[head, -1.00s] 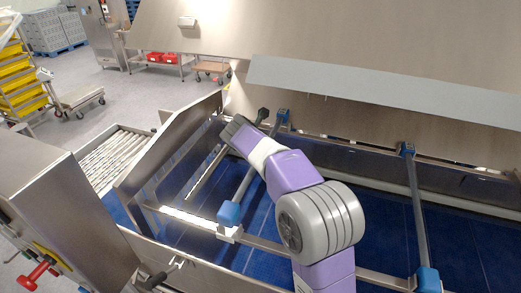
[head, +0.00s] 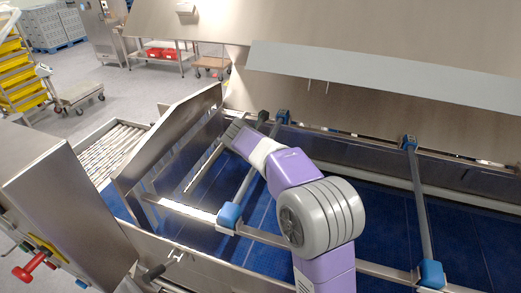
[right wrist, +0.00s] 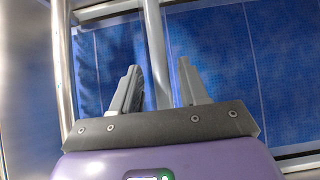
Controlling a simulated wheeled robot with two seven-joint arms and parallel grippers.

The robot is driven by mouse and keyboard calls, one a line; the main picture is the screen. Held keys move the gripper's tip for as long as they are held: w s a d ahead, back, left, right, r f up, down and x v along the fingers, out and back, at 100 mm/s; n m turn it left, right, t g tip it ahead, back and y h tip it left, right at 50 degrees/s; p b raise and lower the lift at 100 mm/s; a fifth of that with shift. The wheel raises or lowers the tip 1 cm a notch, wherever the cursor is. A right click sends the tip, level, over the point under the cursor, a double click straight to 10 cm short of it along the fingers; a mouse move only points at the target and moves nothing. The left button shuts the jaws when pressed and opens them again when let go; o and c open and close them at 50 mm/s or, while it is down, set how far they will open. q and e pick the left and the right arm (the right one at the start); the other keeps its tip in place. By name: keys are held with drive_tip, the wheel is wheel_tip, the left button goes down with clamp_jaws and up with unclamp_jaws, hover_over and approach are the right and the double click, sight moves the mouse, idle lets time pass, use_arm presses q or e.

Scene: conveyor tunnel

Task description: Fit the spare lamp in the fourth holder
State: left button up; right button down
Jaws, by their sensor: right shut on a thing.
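My right arm, purple and grey, reaches over the blue belt in the head view, and its gripper (head: 232,130) is at the left end of the hand. In the right wrist view the two grey fingers (right wrist: 158,75) stand on either side of a grey rod (right wrist: 154,45), and the gripper is shut on it. A thin pale rod (head: 204,168) extends down-left from the hand in the head view. I cannot tell for certain whether it is the spare lamp. Blue-ended bars (head: 248,182) (head: 420,200) cross the frame. The fourth holder cannot be singled out. My left gripper is out of view.
The blue belt (head: 385,222) lies below the bars, with steel rails along it. A slanted steel side plate (head: 165,140) and a roller section (head: 115,150) are at the left. A steel hood (head: 380,80) overhangs the back. A steel cabinet (head: 60,205) stands front left.

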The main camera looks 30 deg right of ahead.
drive_tip(key=shift+f, duration=0.4)
drive_tip(key=shift+c, duration=2.4)
unclamp_jaws()
drive_tip(key=v, duration=0.7)
drive_tip(key=shift+s+a+r, duration=0.15)
drive_tip(key=shift+r, duration=0.05)
